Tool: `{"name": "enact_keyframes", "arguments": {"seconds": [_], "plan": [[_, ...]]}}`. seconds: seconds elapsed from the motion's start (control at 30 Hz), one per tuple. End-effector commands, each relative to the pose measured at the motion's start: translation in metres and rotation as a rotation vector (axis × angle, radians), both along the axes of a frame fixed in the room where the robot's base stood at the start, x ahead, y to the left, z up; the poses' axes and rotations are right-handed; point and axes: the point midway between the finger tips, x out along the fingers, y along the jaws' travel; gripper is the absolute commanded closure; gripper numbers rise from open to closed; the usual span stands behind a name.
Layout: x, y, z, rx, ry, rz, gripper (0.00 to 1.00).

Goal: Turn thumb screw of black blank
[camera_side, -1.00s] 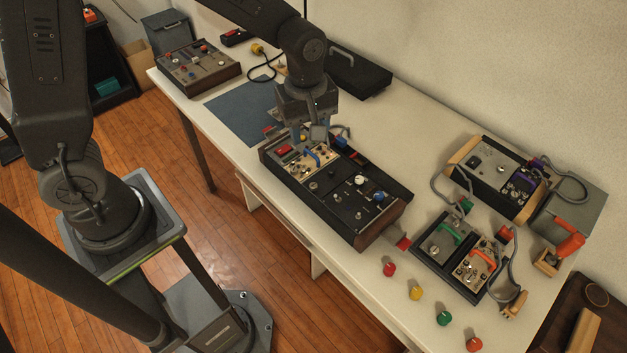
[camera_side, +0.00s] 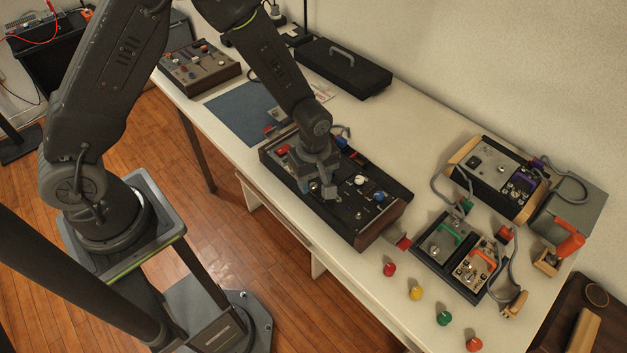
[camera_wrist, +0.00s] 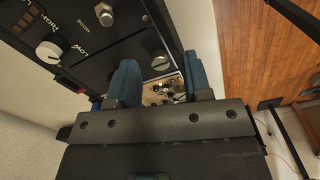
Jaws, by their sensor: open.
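The black blank (camera_wrist: 122,62) is a plain dark panel in the long black case (camera_side: 357,235). A silver slotted thumb screw (camera_wrist: 160,59) stands at its edge in the wrist view. My gripper (camera_wrist: 160,66) is open, its two blue fingers on either side of the thumb screw in that view. I cannot tell whether the fingers touch it. In the side view my gripper (camera_side: 316,194) is low over the left-middle of the case and hides much of the panel there. A metal module (camera_wrist: 165,88) shows between the fingers.
A white knob (camera_wrist: 48,52) and a dark-based silver control (camera_wrist: 104,14) sit on the neighbouring panel. A blue mat (camera_side: 243,112) lies behind the case. A two-bay tray (camera_side: 437,266) and several coloured knobs (camera_side: 416,293) are to the right on the white table.

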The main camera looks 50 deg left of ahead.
Motion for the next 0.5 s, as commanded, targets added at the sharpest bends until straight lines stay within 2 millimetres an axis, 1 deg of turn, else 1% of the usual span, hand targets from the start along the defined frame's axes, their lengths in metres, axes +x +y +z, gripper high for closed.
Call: {"name": "enact_keyframes", "arguments": {"seconds": [0.03, 0.13, 0.4, 0.43, 0.5], "plan": [[-0.0003, 0.0001, -0.0047, 0.001, 0.002, 0.0, 0.55], [0.0, 0.0, -0.0092, 0.0, 0.0, 0.0, 0.55], [0.0, 0.0, -0.0106, 0.0, -0.001, 0.0, 0.55], [0.0, 0.0, -0.0105, 0.0, 0.0, 0.0, 0.56], [-0.0001, 0.0, -0.0105, 0.0, 0.0, 0.0, 0.63]]}}
